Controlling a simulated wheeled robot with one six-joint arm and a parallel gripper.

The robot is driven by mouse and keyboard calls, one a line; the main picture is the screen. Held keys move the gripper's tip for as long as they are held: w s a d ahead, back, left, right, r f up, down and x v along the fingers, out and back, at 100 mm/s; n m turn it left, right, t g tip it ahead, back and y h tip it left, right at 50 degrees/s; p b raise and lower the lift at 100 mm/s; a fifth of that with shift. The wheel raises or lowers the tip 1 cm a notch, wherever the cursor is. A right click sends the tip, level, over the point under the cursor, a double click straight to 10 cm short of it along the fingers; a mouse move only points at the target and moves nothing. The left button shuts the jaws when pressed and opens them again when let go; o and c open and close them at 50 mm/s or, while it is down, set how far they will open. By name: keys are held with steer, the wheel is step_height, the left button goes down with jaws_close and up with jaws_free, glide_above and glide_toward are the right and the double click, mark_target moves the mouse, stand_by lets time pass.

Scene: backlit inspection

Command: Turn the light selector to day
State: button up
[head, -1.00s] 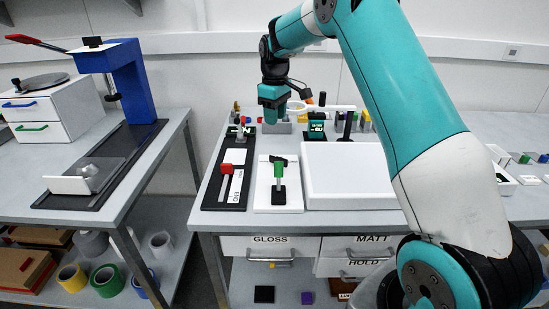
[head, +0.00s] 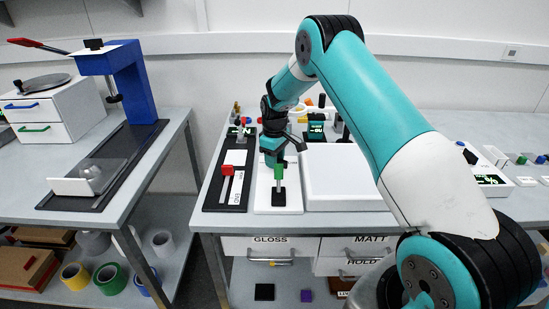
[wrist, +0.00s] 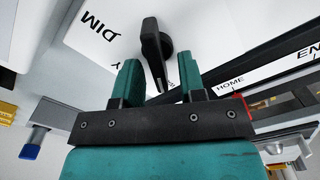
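The light selector is a black bar-shaped knob (wrist: 152,42) on a white panel (wrist: 220,20), seen in the wrist view. The word DIM is printed left of it, and a partly hidden label ending in Y is beside my left finger. My gripper (wrist: 160,66) is open, with one teal finger on each side of the knob's bar; I cannot tell whether either touches it. In the head view my gripper (head: 272,158) is over the back of the white panel (head: 263,192) and hides the knob.
To the left is a black slider board with a red handle (head: 227,170). A raised white box (head: 345,180) is close on the right. Small items stand behind.

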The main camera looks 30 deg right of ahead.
jaws_close()
steer(key=shift+m, duration=0.3)
steer(key=m, duration=0.3)
steer(key=m+b, duration=0.1)
steer(key=m, duration=0.1)
steer(key=shift+w+d, duration=0.1)
steer(key=shift+d, duration=0.25)
steer(key=m, duration=0.6)
steer(key=shift+d+b, duration=0.3)
steer(key=shift+r, duration=0.1)
jaws_free()
